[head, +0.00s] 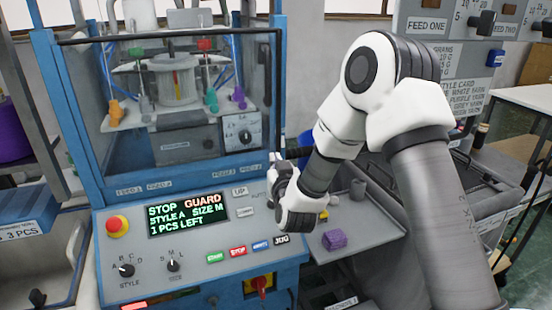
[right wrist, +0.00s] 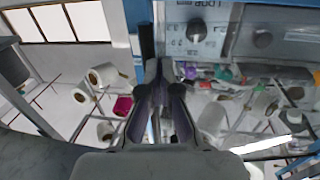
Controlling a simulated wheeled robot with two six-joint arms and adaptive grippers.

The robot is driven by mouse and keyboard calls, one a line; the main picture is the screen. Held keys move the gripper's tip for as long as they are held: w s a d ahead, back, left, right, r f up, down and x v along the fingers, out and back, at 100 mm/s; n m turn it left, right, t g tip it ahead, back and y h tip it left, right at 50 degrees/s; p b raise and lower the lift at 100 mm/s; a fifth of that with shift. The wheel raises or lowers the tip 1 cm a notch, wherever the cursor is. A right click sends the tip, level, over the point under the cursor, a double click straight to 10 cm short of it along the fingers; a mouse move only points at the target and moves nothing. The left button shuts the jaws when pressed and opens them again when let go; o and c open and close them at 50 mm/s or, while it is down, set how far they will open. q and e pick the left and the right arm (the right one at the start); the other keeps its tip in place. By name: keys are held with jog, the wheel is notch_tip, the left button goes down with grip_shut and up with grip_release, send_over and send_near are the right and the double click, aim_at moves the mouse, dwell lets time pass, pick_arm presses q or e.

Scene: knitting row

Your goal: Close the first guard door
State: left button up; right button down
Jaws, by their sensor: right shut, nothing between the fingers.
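The knitting machine's clear front guard (head: 178,37) has a dark top edge and stands in a blue frame (head: 85,125). Behind it are a round metal part and coloured yarn feeders. I cannot tell from the panel alone how far it stands open. The display (head: 187,214) reads STOP GUARD, STYLE A SIZE M, 1 PCS LEFT. My right gripper (head: 277,163) is at the right post of the frame, partly hidden by my own wrist. In the right wrist view its fingers (right wrist: 163,88) are together and empty, close beside a dark upright bar (right wrist: 146,42). My left gripper is out of view.
The control panel below has a red stop button (head: 117,226), knobs and coloured buttons. A grey side tray (head: 365,240) with a purple yarn piece (head: 334,239) lies under my right arm. A feed panel (head: 443,30) stands at the back right.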

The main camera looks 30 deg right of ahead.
jog(key=shift+n+t+y, duration=0.3)
jog(key=shift+n+y, duration=0.2)
jog(key=shift+y, duration=0.3)
jog(key=x, duration=0.4)
jog(key=shift+w+d, duration=0.1)
jog(key=shift+d, duration=0.05)
jog(key=shift+f, duration=0.1)
